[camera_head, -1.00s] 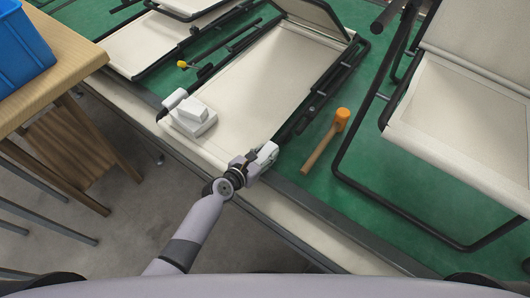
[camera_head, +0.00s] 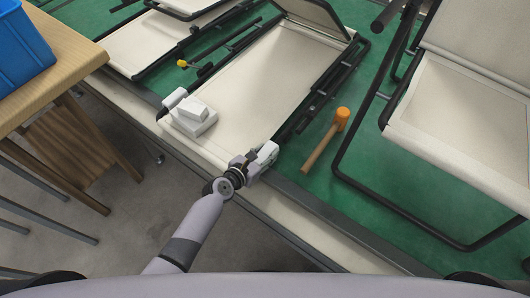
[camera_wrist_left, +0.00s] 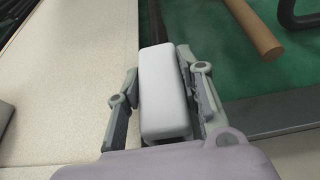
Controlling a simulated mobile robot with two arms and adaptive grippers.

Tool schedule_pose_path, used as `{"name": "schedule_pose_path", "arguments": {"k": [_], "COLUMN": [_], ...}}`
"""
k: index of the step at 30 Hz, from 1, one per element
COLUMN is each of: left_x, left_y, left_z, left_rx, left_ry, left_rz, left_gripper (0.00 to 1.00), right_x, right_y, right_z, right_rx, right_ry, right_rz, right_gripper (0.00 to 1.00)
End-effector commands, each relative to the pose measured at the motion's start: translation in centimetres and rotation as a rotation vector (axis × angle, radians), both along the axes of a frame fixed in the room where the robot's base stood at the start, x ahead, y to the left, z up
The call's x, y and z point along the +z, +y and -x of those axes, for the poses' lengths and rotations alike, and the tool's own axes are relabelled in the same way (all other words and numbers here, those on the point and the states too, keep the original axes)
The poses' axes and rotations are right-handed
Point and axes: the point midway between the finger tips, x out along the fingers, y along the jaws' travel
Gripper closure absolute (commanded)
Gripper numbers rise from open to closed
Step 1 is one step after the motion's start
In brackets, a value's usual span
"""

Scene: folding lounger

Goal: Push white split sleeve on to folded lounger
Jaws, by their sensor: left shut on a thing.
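My left gripper (camera_head: 262,160) is at the near right corner of the folded lounger (camera_head: 265,85), which lies flat with a cream panel and dark frame tubes. The gripper is shut on a white split sleeve (camera_wrist_left: 163,90), seen between its two fingers in the left wrist view. The sleeve lies in line with the lounger's right side tube (camera_head: 318,95). I cannot tell whether it is around the tube or only against it. Another white sleeve (camera_head: 173,100) is at the lounger's near left corner. My right gripper is not in view.
Stacked white blocks (camera_head: 194,116) lie on the lounger's near left part. A mallet with an orange head (camera_head: 342,119) lies on the green mat to the right; its handle (camera_wrist_left: 252,27) shows in the wrist view. Another lounger (camera_head: 455,120) stands at right. A blue crate (camera_head: 20,45) is at left.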

Motion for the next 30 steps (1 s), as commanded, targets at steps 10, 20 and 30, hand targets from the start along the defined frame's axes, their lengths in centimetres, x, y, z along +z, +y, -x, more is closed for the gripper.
{"name": "schedule_pose_path", "arguments": {"k": [10, 20, 30], "left_x": [0.04, 0.04, 0.23], "left_y": [0.01, 0.0, 0.31], "left_z": [-0.02, -0.02, 0.51], "left_rx": [0.001, 0.0, 0.001], "left_ry": [-0.001, -0.001, 0.0], "left_rz": [0.0, 0.001, 0.002], "left_gripper": [0.6, 0.42, 0.42], "right_x": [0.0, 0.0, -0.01], "right_y": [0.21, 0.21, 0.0], "right_z": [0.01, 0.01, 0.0], "right_rx": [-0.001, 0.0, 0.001], "right_ry": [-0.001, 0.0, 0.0], "right_rz": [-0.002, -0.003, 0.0], "right_gripper": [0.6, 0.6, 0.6]}}
